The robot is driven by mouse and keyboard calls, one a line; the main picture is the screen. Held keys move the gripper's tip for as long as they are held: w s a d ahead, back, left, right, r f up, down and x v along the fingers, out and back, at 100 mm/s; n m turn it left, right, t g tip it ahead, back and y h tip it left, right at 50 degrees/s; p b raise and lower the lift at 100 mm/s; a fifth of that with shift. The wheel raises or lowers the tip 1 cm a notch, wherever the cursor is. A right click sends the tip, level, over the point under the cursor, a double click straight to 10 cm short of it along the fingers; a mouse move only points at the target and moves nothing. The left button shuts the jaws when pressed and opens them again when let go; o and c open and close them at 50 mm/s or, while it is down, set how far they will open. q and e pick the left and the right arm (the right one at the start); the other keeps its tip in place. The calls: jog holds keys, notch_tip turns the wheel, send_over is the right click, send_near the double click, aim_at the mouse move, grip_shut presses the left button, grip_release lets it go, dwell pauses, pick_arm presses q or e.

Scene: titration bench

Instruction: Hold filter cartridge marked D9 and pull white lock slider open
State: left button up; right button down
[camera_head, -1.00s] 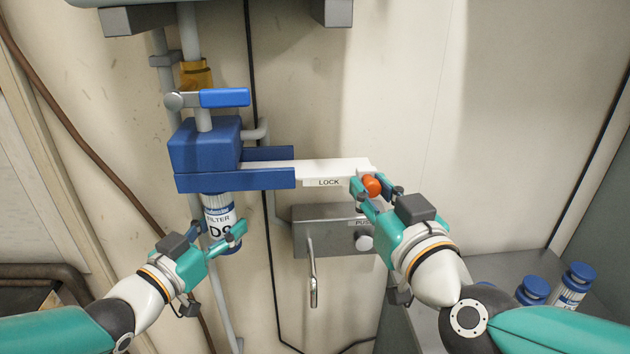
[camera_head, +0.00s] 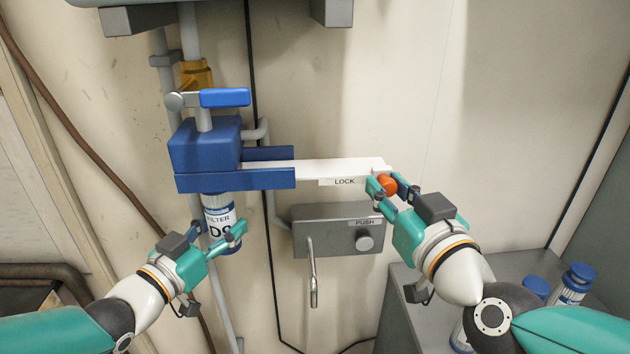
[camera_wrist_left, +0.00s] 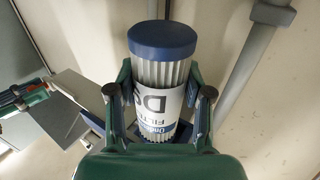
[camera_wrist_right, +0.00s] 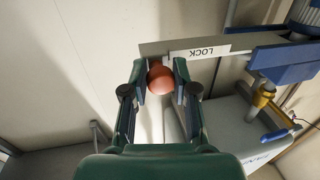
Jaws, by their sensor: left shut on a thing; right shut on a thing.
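The filter cartridge (camera_head: 217,215) with a label reading D9 hangs upright under the blue filter housing (camera_head: 205,150). My left gripper (camera_head: 220,235) is shut on the cartridge, one finger on each side of it; the left wrist view shows its ribbed body and blue end cap (camera_wrist_left: 162,40). The white lock slider (camera_head: 325,168), labelled LOCK, sticks out to the right from the blue rail (camera_head: 268,178). My right gripper (camera_head: 384,186) is shut on the orange knob (camera_head: 389,185) at the slider's right end. The knob also shows between the fingers in the right wrist view (camera_wrist_right: 160,80).
A grey box (camera_head: 338,238) marked PUSH with a round button and a hooked spout is on the wall below the slider. A blue valve handle (camera_head: 224,97) is above the housing. Spare blue-capped cartridges (camera_head: 572,285) stand on a grey bench at right. The wall right of the slider is clear.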

jog(key=shift+d, duration=1.6)
jog(key=c, duration=0.9)
grip_release()
jog(key=s, duration=0.9)
pick_arm(q)
jog(key=shift+f+b, duration=2.25)
jog(key=shift+b, duration=0.2)
pick_arm(e)
notch_tip(320, 180, down, 5)
jog(key=shift+r, duration=0.1)
